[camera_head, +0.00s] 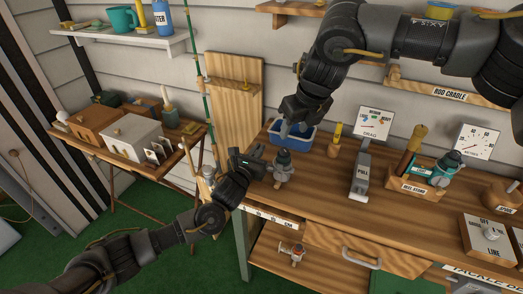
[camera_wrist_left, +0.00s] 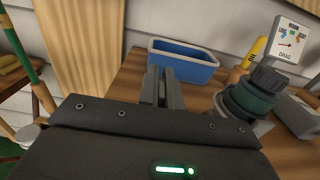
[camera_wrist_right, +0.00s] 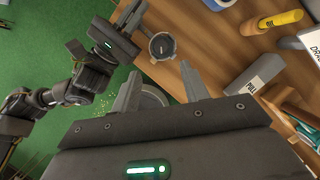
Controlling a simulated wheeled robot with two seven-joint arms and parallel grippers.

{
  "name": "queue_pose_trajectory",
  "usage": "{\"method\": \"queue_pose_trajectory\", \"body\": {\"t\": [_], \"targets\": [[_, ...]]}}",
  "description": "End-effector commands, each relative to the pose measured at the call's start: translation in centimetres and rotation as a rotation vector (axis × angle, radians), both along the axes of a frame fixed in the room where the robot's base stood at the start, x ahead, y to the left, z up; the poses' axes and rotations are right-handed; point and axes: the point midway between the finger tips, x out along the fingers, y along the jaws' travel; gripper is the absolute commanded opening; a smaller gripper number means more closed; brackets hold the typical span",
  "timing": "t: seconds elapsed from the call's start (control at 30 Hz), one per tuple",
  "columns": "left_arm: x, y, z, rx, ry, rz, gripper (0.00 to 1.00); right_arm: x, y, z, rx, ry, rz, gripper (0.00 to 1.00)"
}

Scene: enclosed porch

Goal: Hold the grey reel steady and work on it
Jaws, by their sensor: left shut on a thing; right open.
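The grey reel (camera_head: 284,166) stands upright near the left front edge of the workbench. My left gripper (camera_head: 258,160) is beside it on its left, shut on a part of the reel. In the left wrist view the reel (camera_wrist_left: 250,98), with a dark top, is just right of the fingers (camera_wrist_left: 162,84); the exact contact is hidden. In the right wrist view the reel (camera_wrist_right: 162,45) shows from above, beside my left gripper (camera_wrist_right: 116,38). My right gripper (camera_head: 294,127) is open and empty, pointing down above and behind the reel, in front of the blue bin.
The blue bin (camera_head: 302,145) stands behind the reel. The bench front between is clear.

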Motion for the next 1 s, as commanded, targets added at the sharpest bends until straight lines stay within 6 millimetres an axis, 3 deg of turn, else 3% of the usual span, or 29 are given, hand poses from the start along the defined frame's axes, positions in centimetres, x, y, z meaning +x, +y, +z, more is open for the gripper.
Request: {"method": "queue_pose_trajectory", "body": {"t": [0.17, 0.27, 0.4, 0.5, 0.67, 0.8, 1.0], "targets": [[0.0, 0.0, -0.1, 0.000, 0.001, 0.000, 0.00, -0.8, 2.0, -2.5, 0.172, 0.121, -0.111, 0.45], [0.0, 0.0, -0.1, 0.000, 0.000, 0.000, 0.00, -1.7, 4.2, -4.5, 0.364, 0.277, -0.257, 0.45], [0.0, 0.0, 0.0, 0.000, 0.000, 0.000, 0.00, -2.4, 6.4, -6.3, 0.669, 0.579, -0.536, 0.45], [0.0, 0.0, 0.0, 0.000, 0.001, -0.001, 0.00, -2.2, 6.7, -6.9, 0.861, 0.816, -0.748, 0.45], [0.0, -0.1, -0.1, 0.000, 0.001, -0.001, 0.00, -0.7, 4.6, -7.7, 1.115, 1.199, -1.069, 0.45], [0.0, -0.1, -0.1, 0.000, 0.001, -0.001, 0.00, 0.7, 1.3, -8.6, 1.268, 1.483, -1.284, 0.45], [0.0, -0.1, -0.1, 0.002, 0.002, -0.001, 0.00, 1.6, -2.3, -10.0, 1.369, 1.758, -1.465, 0.45]]}}
